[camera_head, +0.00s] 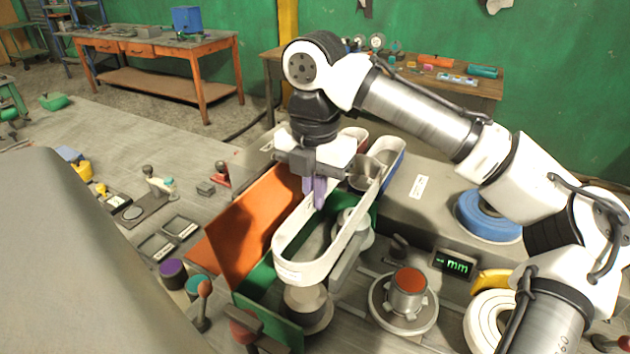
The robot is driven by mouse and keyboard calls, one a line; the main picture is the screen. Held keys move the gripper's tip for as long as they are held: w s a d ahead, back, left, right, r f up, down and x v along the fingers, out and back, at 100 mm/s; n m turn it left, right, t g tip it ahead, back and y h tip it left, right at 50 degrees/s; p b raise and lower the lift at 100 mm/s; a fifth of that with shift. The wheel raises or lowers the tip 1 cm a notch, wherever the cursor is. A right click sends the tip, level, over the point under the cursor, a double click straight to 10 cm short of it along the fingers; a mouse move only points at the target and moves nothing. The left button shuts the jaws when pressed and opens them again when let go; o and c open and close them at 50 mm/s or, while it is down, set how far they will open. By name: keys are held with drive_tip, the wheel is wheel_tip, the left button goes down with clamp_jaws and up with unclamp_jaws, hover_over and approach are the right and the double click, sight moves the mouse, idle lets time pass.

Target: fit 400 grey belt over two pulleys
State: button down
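A pale grey belt (293,268) forms a long loop over the green-framed drive bay in the middle. Its near end lies at the front pulley (309,299); I cannot tell whether it is around that pulley or just above it. The rear pulley (354,222) is partly hidden behind the belt's right run. My gripper (315,207) points down with its purple-grey fingers close together at the belt's left run, and it looks shut on the belt. The fingertips' exact contact is too small to see clearly.
An orange guard panel (252,228) stands open left of the bay. A blue-edged belt (399,158) is behind. On the right are a red-topped round fixture (408,280), a green "mm" display (455,264) and a blue coil (488,214). Knobs and levers stand at the front left.

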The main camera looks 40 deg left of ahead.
drive_tip(key=shift+f+b, duration=3.25)
drive_tip(key=shift+f, duration=2.7)
drive_tip(key=shift+w+f+p, duration=0.15)
drive_tip(key=shift+w+p, duration=0.05)
drive_tip(key=shift+p, duration=0.1)
drive_tip(key=c, duration=1.1)
unclamp_jaws()
drive_tip(key=shift+c, duration=0.2)
